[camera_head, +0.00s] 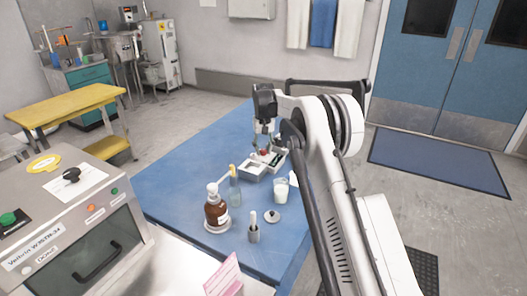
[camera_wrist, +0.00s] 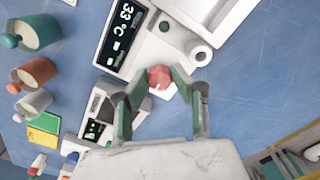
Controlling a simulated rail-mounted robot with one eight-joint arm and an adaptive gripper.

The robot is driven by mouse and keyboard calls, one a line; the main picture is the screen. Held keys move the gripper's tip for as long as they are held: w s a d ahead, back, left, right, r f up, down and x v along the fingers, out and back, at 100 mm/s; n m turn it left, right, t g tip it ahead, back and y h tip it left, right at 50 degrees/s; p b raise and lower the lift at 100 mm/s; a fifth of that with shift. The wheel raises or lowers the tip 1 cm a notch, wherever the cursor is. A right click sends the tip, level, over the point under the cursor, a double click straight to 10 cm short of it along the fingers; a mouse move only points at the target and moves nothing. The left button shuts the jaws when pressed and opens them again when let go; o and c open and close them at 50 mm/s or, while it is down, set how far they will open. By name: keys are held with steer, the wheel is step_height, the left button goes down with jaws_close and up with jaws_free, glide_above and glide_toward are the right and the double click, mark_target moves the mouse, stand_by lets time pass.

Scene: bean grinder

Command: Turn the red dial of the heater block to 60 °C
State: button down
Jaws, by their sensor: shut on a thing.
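The heater block (camera_wrist: 186,22) is a white device with a dark display (camera_wrist: 122,32) that appears to read 33 °C. Its red dial (camera_wrist: 159,77) sits between the fingertips of my gripper (camera_wrist: 158,82) in the wrist view. The green-padded fingers are closed on the dial from both sides. In the head view the heater block (camera_head: 252,173) stands on the blue table, with my gripper (camera_head: 264,147) pointing down over it and the dial showing as a small red spot. The dial's pointer cannot be made out.
A second device with a display (camera_wrist: 95,130) stands close by. A brown bottle (camera_head: 216,212), a white beaker (camera_head: 281,190) and small vessels stand on the blue table (camera_head: 175,185) nearer the front. Cups (camera_wrist: 36,72) lie left in the wrist view. The table's far left is clear.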

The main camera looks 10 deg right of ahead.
mark_target(263, 150)
steer(key=m, duration=0.5)
steer(key=shift+m+b, duration=0.3)
steer(key=shift+b, duration=0.1)
steer(key=m, duration=0.4)
steer(key=shift+m, duration=0.3)
steer(key=c, duration=1.5)
jaws_free()
steer(key=shift+o, duration=0.2)
steer(key=shift+r, duration=0.1)
step_height(263, 150, up, 12)
